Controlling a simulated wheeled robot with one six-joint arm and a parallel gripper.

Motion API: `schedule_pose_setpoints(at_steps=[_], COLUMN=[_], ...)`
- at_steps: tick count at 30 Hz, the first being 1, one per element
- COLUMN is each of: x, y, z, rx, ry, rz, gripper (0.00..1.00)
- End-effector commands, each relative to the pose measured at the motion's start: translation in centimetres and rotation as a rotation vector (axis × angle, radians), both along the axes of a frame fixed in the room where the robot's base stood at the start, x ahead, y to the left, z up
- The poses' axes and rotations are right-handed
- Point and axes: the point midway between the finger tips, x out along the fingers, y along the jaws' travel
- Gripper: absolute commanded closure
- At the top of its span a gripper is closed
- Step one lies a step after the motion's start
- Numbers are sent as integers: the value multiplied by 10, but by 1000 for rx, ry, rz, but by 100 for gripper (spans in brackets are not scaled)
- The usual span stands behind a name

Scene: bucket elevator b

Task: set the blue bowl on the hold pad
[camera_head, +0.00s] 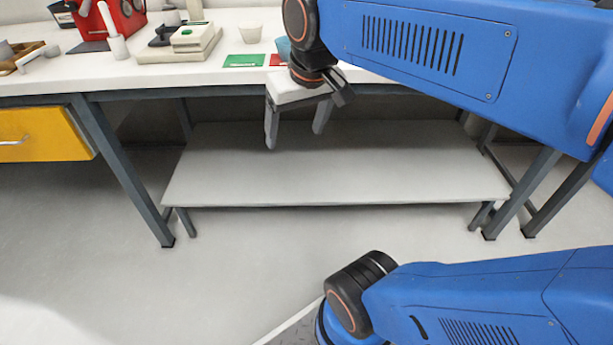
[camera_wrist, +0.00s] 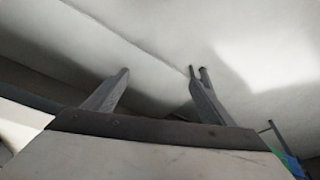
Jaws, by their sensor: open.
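A light blue object, likely the blue bowl (camera_head: 283,47), shows at the back of the bench in the head view, mostly hidden behind my arm. A green pad (camera_head: 244,60) and a red pad (camera_head: 275,60) lie near the bench's front edge; I cannot read which is the hold pad. The red pad is partly hidden by my wrist. My gripper (camera_head: 295,138) is open and empty, in front of the bench edge, with its fingers pointing down below the bench top. In the wrist view, my gripper (camera_wrist: 160,74) has its fingers apart with nothing between them.
A white cup (camera_head: 250,33) and a pale scale-like device (camera_head: 193,42) stand on the bench (camera_head: 150,75). A red box (camera_head: 108,18) and a wooden tray (camera_head: 22,55) are farther left. A lower shelf (camera_head: 335,165) is bare. A yellow drawer (camera_head: 42,135) hangs at left.

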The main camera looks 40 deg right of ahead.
Motion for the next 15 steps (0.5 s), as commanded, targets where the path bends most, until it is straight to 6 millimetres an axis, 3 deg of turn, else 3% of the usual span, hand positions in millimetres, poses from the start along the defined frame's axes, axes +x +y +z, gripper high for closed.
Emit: schedule_pose_setpoints(at_steps=[3,7,15], x=[-30,-50,-62], y=[9,14,17], z=[-37,-67,-87], rx=[-11,-19,-25], ry=[-36,-65,-85], rz=[52,94,120], gripper=[23,23,23])
